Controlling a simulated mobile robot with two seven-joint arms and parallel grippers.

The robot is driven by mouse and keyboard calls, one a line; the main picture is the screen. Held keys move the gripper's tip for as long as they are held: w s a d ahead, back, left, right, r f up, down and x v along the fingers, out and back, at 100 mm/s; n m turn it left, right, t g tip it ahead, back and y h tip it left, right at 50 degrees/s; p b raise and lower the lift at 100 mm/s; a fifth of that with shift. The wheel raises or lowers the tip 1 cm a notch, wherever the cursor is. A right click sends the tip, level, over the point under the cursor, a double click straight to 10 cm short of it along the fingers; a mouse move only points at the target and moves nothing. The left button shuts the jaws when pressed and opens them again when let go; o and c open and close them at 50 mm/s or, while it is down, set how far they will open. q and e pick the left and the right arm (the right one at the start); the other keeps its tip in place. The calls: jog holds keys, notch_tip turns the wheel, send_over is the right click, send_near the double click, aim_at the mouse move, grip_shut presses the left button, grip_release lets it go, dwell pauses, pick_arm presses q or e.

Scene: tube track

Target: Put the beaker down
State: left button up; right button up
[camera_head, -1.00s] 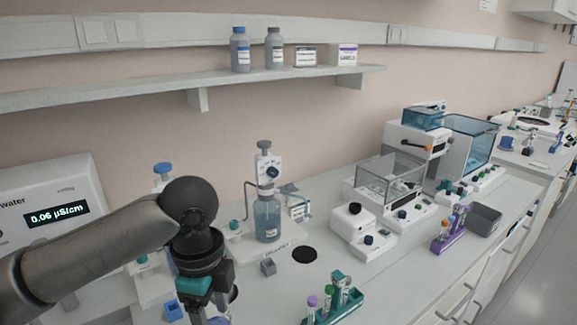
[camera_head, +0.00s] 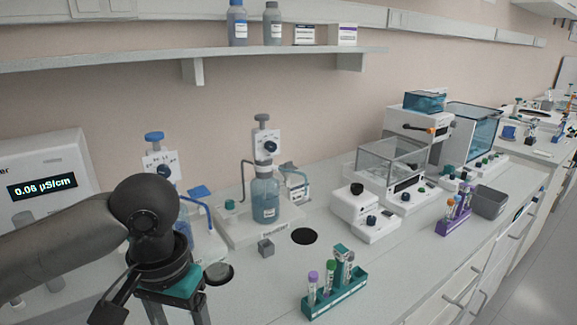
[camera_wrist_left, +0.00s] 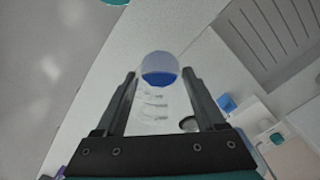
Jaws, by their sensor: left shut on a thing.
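The beaker (camera_wrist_left: 158,70) is clear, with blue liquid in it, and shows between the fingertips in the left wrist view. My left gripper (camera_wrist_left: 159,76) is shut on it. In the head view my left gripper (camera_head: 178,318) is at the bottom left over the bench, pointing down, and its fingertips run off the lower edge. The beaker is out of the head view, so I cannot tell whether its base touches the bench. My right gripper is not in view.
A dark disc (camera_head: 218,273) lies on the bench right of my left gripper, and another (camera_head: 304,236) lies farther right. A teal tube rack (camera_head: 338,292), a grey cube (camera_head: 266,248) and a dispenser bottle (camera_head: 265,200) stand nearby. The front bench between gripper and rack is clear.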

pick_arm(q)
jog(key=shift+s+a+f+n+b, duration=0.1)
jog(key=shift+s+f+n+b, duration=0.05)
jog(key=shift+n, duration=0.4)
jog(key=shift+s+a+f+n+b, duration=0.1)
jog(key=shift+f+n+b, duration=0.05)
jog(key=shift+n, duration=0.4)
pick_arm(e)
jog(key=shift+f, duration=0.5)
pick_arm(q)
jog(key=shift+f, duration=0.1)
